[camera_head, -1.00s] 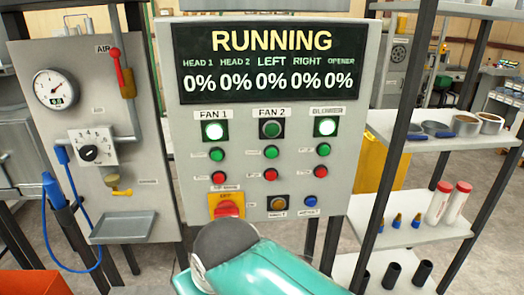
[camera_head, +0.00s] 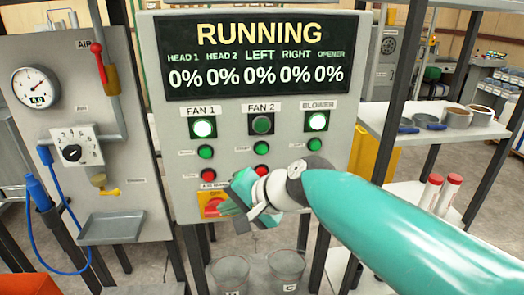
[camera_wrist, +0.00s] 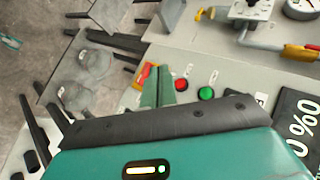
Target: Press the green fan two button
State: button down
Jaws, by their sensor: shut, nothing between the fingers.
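The control panel (camera_head: 180,60) carries a FAN 2 column with an unlit dark green lamp (camera_head: 262,124), a green button (camera_head: 262,146) below it and a red button (camera_head: 261,174) under that. The green fan two button is uncovered in the head view. My gripper (camera_head: 236,192) is shut and empty, in front of the lower panel, below and left of that button. Whether it touches the panel is unclear. In the wrist view my shut fingers (camera_wrist: 157,88) show beside a red button (camera_wrist: 181,84) and a green button (camera_wrist: 206,93), whose column labels are unreadable.
FAN 1 (camera_head: 203,127) and BLOWER (camera_head: 317,121) lamps are lit. A yellow-backed red switch (camera_head: 212,205) sits at lower left, partly behind my gripper. Clear containers (camera_head: 287,268) stand below the panel. An air panel (camera_head: 60,100) is left, shelves (camera_head: 440,130) right.

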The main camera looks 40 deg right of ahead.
aim_at(259, 153)
jog(key=d+r+m+t+h, duration=0.2)
jog(key=d+m, duration=0.6)
jog(key=d, duration=0.4)
jog(key=shift+s+d+t, duration=0.15)
jog(key=shift+s+t, duration=0.1)
jog(key=shift+t, duration=0.25)
jog(key=shift+w, duration=0.1)
jog(key=shift+w+d, duration=0.85)
jog(key=shift+w, duration=0.35)
jog(key=shift+w+d, duration=0.8)
jog(key=shift+w, duration=0.35)
jog(key=shift+w+d, duration=0.85)
jog(key=shift+w, duration=0.35)
jog(key=shift+w, duration=0.1)
jog(key=shift+w+d, duration=0.2)
jog(key=shift+w, duration=0.05)
jog(key=shift+w+d, duration=0.3)
jog(key=shift+w, duration=0.1)
jog(key=shift+s+a, duration=0.55)
jog(key=shift+s, duration=0.2)
